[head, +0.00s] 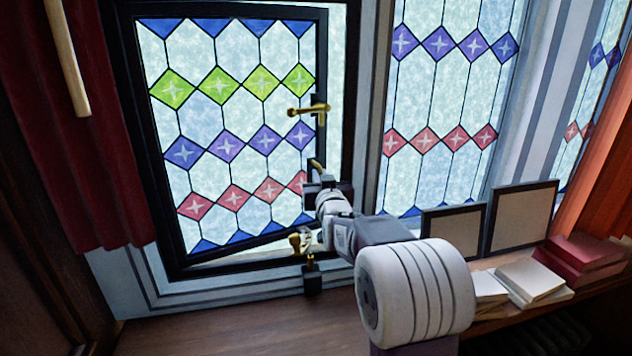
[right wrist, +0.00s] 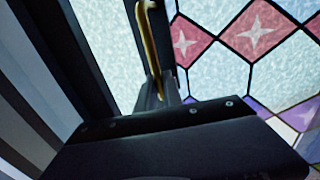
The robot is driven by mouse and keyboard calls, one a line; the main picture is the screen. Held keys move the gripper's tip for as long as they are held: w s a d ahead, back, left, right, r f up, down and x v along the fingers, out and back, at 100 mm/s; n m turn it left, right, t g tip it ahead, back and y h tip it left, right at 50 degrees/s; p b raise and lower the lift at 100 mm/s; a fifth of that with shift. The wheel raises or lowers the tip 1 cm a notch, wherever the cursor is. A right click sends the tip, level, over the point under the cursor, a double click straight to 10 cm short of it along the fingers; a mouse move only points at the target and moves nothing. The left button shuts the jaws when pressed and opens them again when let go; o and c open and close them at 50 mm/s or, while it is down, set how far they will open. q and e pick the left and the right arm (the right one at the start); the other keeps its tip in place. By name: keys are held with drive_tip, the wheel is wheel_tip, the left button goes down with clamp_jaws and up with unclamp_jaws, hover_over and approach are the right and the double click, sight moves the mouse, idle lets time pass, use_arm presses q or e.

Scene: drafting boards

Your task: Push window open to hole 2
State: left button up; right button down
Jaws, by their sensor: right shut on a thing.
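The stained-glass window (head: 235,90) in a black frame stands slightly open; a bright gap shows along its bottom edge. A brass handle (head: 308,109) sits on its right side. My right gripper (head: 322,188) is at the window's lower right, shut on a brass bar whose upper end sticks out above the jaws. In the right wrist view the brass bar (right wrist: 150,45) rises from between the jaws (right wrist: 165,95). Small brass fittings (head: 297,241) show on the sill below the gripper. Holes cannot be made out. My left gripper is not in view.
A fixed stained-glass window (head: 440,100) is to the right. Two dark-framed panels (head: 522,215) lean on the sill, with pale books (head: 530,280) and red books (head: 582,258) before them. A dark red curtain (head: 75,190) hangs left. The wooden surface (head: 220,335) below the window is clear.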

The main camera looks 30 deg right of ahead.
drive_tip(key=shift+s+f, duration=0.2)
drive_tip(key=shift+s, duration=0.1)
drive_tip(key=c, duration=1.5)
unclamp_jaws()
drive_tip(key=shift+s, duration=0.1)
drive_tip(key=shift+c, duration=0.2)
drive_tip(key=shift+o, duration=0.2)
drive_tip(key=shift+w+d, duration=0.1)
drive_tip(key=shift+w, duration=0.4)
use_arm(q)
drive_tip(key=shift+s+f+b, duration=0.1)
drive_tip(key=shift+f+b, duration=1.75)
use_arm(e)
drive_tip(key=v, duration=0.9)
drive_tip(key=shift+s, duration=0.1)
